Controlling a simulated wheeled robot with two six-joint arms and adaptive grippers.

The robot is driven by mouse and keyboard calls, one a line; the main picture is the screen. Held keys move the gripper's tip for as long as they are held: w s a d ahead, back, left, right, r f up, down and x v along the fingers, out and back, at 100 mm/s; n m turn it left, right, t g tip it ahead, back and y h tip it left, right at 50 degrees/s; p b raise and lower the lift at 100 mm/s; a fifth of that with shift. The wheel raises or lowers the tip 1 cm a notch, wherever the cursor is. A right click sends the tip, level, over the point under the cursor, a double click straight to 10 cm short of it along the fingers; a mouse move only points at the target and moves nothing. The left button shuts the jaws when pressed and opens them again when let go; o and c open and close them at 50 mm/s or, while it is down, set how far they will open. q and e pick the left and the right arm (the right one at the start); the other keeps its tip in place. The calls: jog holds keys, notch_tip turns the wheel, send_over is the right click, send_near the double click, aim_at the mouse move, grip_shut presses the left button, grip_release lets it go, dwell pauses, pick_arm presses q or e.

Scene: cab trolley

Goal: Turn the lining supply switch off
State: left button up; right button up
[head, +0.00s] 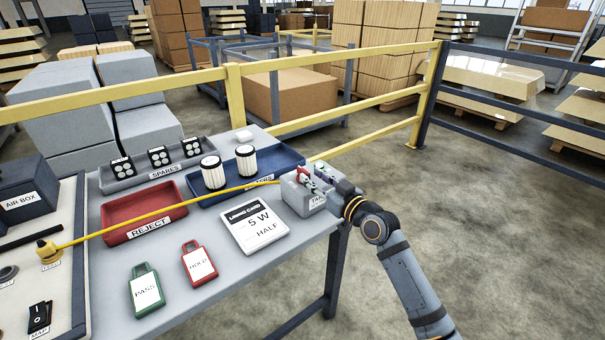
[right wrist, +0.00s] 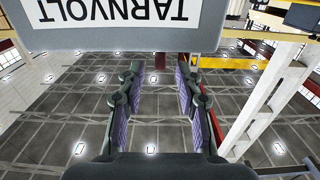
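A grey supply box (head: 302,196) stands at the right end of the grey table, its front label partly readable. In the right wrist view a grey box (right wrist: 130,39) with an upside-down TARNVOLT label fills the top. A small red part (head: 303,172) shows on the box top; I cannot tell whether it is the switch or how it is set. My right gripper (head: 328,178) is at the box's right side, partly hiding it. In the right wrist view its fingers (right wrist: 158,85) are apart with nothing between them. My left gripper is not in view.
A yellow cable (head: 165,214) runs from the box to a yellow plug (head: 48,252) on the left panel, which also has a black switch (head: 39,317). A red reject tray (head: 117,208), a blue tray (head: 285,157) with filters, a card (head: 254,229) and tags share the table. A yellow rail stands behind.

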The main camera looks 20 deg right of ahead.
aim_at(309, 175)
jog(key=x, duration=0.5)
jog(key=shift+w, duration=0.1)
grip_shut()
